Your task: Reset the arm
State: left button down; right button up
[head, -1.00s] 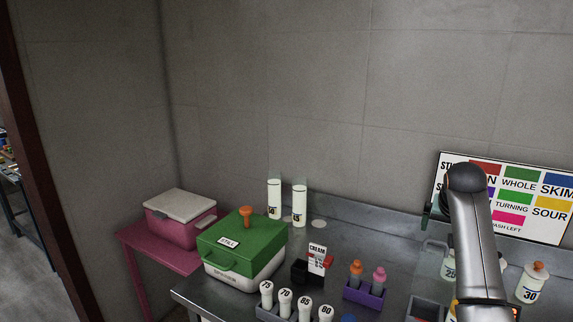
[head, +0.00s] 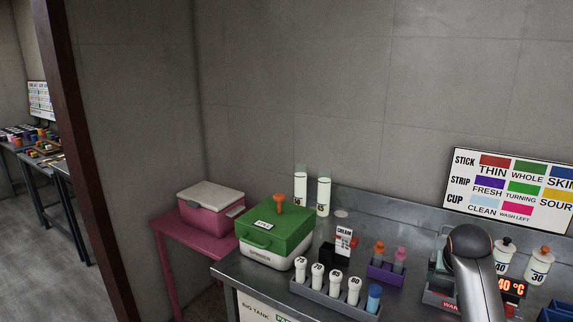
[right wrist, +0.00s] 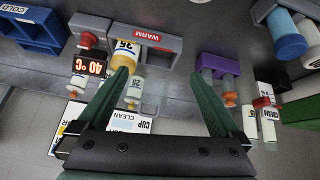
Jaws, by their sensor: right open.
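My right arm (head: 470,262) rises from the bottom right of the head view, over the counter's right part, and its gripper is hidden there behind the arm. In the right wrist view my right gripper (right wrist: 160,78) shows two green fingers spread wide with nothing held between them. Beyond the fingers lie the grey WARM tray (right wrist: 172,44), a yellow-filled bottle (right wrist: 124,54) and a clear bottle marked 20 (right wrist: 134,91). The fingers overlap these in the picture; I see no grip on them. My left gripper is not in view.
The steel counter (head: 325,218) holds a green-lidded box (head: 280,232), a white-capped tube rack (head: 318,300), a purple rack (head: 386,272) and bottles (head: 540,266). A pink box (head: 210,213) stands on a pink table at left. A colour chart (head: 510,190) is behind my arm.

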jog(key=s+a+f+n, duration=0.3)
jog(key=s+a+f, duration=0.2)
jog(key=s+f, duration=0.6)
jog(key=s+a+f+n+g+y, duration=0.1)
jog(key=s+a+f+n+y, duration=0.3)
jog(key=s, duration=0.9)
jog(key=s+a+f+g, duration=0.1)
jog(key=s+a, duration=0.6)
jog(key=s, duration=0.5)
jog(key=w+a+f+t+y, duration=0.1)
jog(key=w+a+f+t, duration=0.1)
jog(key=f, duration=0.3)
jog(key=w+a+f+t+y, duration=0.1)
jog(key=w+a+f+t, duration=0.1)
jog(key=f, duration=0.4)
jog(key=shift+a+f+t, duration=0.15)
jog(key=shift+f+t, duration=0.1)
jog(key=shift+t, duration=0.45)
jog(key=shift+w, duration=0.1)
